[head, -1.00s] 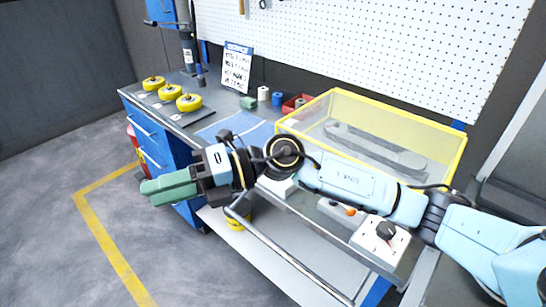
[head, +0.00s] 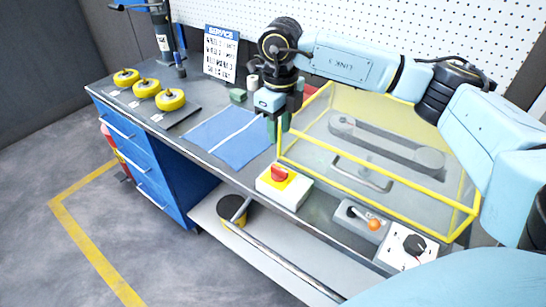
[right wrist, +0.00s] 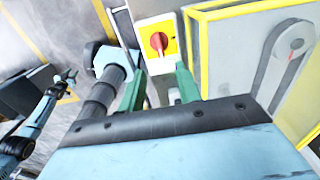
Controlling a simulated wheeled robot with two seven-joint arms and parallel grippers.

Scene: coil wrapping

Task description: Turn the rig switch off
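A red rotary knob (head: 279,173) on a yellow plate sits on top of a white switch box (head: 297,193) at the bench's front edge. The knob also shows in the right wrist view (right wrist: 159,42), just beyond my fingertips. My right gripper (head: 279,128) points down behind and above the switch box in the head view. Its two green fingers (right wrist: 160,82) are apart, with nothing between them, and do not touch the knob. My left gripper (right wrist: 67,77) shows small at the left of the right wrist view; its opening is too small to judge.
A yellow-framed clear guard (head: 375,160) stands right of the switch box, over a belt. A box with an orange-tipped lever (head: 362,218) and a box with a black knob (head: 413,245) lie along the front. A blue mat (head: 235,135) and yellow coils (head: 170,99) are left.

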